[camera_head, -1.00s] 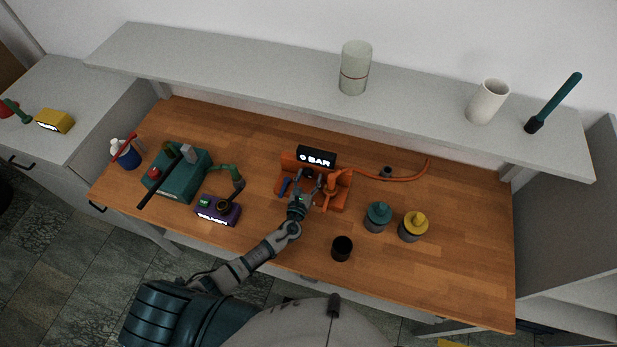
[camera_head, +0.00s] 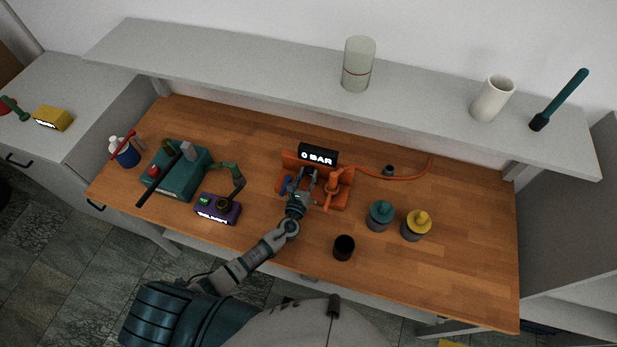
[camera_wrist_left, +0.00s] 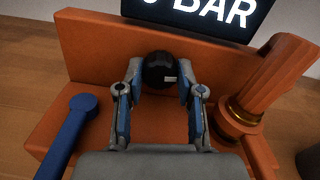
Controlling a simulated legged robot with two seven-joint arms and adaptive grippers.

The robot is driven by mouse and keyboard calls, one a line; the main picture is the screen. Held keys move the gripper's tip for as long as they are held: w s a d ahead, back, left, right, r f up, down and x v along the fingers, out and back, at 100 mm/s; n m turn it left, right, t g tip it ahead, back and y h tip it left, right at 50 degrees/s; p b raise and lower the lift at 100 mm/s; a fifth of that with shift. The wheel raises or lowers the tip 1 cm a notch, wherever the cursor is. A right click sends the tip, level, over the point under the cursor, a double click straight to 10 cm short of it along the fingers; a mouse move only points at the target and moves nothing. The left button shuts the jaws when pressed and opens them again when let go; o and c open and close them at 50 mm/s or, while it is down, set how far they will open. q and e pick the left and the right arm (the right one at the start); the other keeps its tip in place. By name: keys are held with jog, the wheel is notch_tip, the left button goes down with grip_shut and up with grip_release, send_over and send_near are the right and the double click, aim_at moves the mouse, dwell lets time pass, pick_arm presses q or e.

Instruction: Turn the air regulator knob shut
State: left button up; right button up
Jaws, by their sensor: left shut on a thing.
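The orange air regulator unit (camera_head: 341,195) stands on the wooden bench, with a black display (camera_head: 318,155) reading "0 BAR" at its back. In the left wrist view, the black round knob (camera_wrist_left: 160,69) with a small pale mark sits on the unit's face. My left gripper (camera_wrist_left: 160,84) is shut on the knob, one finger on each side of it. In the head view the gripper (camera_head: 301,181) covers most of the knob. A blue lever (camera_wrist_left: 70,134) is left of the gripper, and an orange fitting with a brass collar (camera_wrist_left: 240,120) is right of it. My right gripper is not in view.
An orange hose (camera_head: 405,177) runs right from the unit. A black cup (camera_head: 343,247), a teal-topped pot (camera_head: 380,214) and a yellow-topped pot (camera_head: 416,224) stand to the right. A teal press (camera_head: 178,174) and a purple box (camera_head: 217,209) stand left. The far right of the bench is clear.

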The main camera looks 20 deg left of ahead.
pick_arm(q)
jog(key=n+b, duration=0.1)
jog(key=n, duration=0.1)
jog(key=n+b, duration=0.1)
jog(key=shift+a+f+n+b, duration=0.1)
jog(key=shift+f+n+b, duration=0.15)
jog(key=shift+n+b, duration=0.05)
jog(key=n+b, duration=0.2)
jog(key=n, duration=0.2)
jog(key=shift+n+b, duration=0.3)
jog(key=shift+b, duration=0.05)
jog(key=n+b, duration=0.1)
jog(key=n, duration=0.2)
jog(key=shift+n, duration=0.3)
jog(key=shift+n+b, duration=0.7)
jog(key=shift+n, duration=1.3)
